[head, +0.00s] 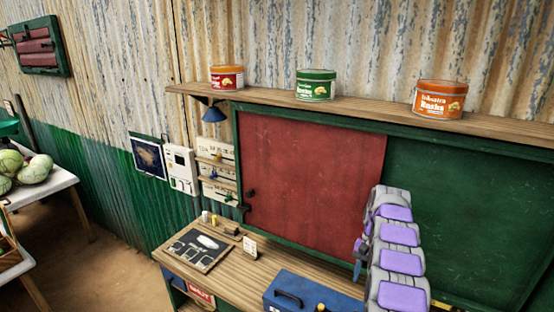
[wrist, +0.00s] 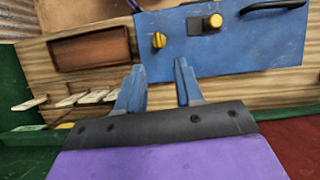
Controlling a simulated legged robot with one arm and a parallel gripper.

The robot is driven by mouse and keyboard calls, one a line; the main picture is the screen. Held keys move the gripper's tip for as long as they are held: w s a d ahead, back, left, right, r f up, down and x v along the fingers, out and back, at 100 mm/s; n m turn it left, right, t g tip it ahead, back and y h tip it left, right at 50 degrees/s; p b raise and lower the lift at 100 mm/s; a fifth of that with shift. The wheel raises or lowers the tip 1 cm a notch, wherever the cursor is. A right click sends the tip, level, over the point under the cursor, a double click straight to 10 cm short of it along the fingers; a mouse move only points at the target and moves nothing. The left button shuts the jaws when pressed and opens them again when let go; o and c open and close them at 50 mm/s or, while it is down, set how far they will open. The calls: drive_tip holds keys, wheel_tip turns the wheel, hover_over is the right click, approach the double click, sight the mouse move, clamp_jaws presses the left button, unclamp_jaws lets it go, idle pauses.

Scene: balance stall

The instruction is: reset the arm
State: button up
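My arm, grey with purple panels, rises at the right of the head view in front of the green board. My gripper (wrist: 159,85) shows in the wrist view with its two blue fingers apart and nothing between them. In the head view the gripper is mostly hidden by my arm; only a bit of blue shows at its left side. In the wrist view the fingers point toward a blue box (wrist: 225,45) with a yellow knob, a yellow button and a black handle. I cannot tell how far the fingertips are from it.
The wooden counter (head: 235,265) holds the blue box (head: 300,292), a slate board (head: 198,250) and small weights. A red panel (head: 310,170) and green board (head: 470,210) stand behind. A shelf (head: 380,112) with three tins runs above. Cabbages (head: 35,169) lie on a table at left.

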drive_tip(key=s+a+r+n+h+b, duration=0.1)
drive_tip(key=s+a+r+n+b, duration=0.25)
drive_tip(key=s+a+r, duration=1.05)
drive_tip(key=s+a+f+n+t+b, duration=0.1)
drive_tip(key=s+a+f+b, duration=0.1)
drive_tip(key=s, duration=1.3)
drive_tip(key=s+a+f+n+h+b, duration=0.1)
drive_tip(key=s+f, duration=0.3)
drive_tip(key=s, duration=1.1)
drive_tip(key=shift+s+a+f+n+t+b, duration=0.25)
drive_tip(key=shift+a+n+t+b, duration=0.25)
drive_tip(key=shift+a, duration=0.35)
